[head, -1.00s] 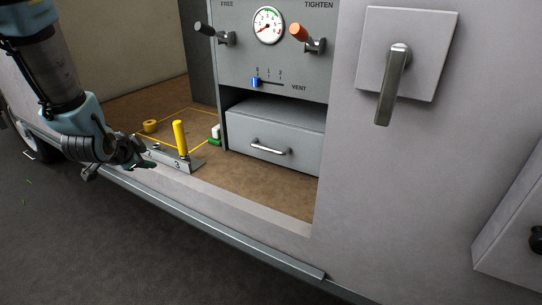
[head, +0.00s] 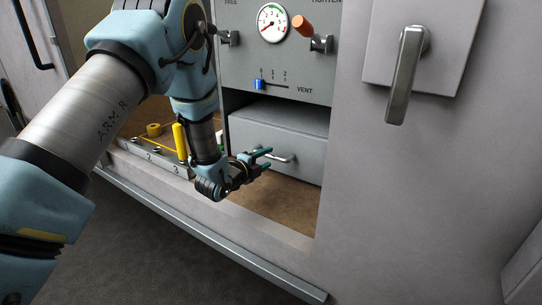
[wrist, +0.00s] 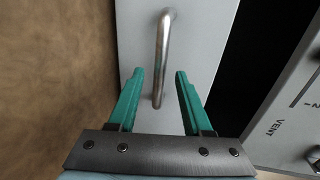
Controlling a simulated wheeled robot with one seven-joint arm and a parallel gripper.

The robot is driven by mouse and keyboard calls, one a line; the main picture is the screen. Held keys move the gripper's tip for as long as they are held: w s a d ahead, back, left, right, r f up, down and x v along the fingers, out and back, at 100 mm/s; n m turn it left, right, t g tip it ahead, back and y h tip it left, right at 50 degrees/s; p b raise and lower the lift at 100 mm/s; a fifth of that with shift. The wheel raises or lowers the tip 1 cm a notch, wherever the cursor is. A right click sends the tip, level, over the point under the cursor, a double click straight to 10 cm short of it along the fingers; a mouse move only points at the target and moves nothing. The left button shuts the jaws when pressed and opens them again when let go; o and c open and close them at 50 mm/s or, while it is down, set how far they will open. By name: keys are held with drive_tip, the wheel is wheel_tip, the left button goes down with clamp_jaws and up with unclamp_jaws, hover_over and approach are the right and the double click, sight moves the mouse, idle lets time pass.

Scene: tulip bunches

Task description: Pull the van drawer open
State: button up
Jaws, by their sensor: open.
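The van drawer (head: 292,138) is a grey box front below the control panel, and it looks shut or nearly so. Its silver bar handle (head: 284,159) is partly behind my fingers in the head view. My gripper (head: 266,160) is open in front of the drawer. In the wrist view the handle (wrist: 163,50) runs lengthwise on the grey drawer front (wrist: 200,45). Its near end lies between the tips of my open green fingers (wrist: 158,72), with a gap on either side. I cannot tell how far the fingers are from the drawer front.
A yellow post (head: 180,140) stands on a numbered rail to the left. A big latch handle (head: 405,75) is on the right. Brown floor (head: 285,195) is clear below the drawer.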

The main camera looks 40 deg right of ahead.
sight(269, 157)
drive_tip(key=shift+x, duration=1.6)
clamp_jaws()
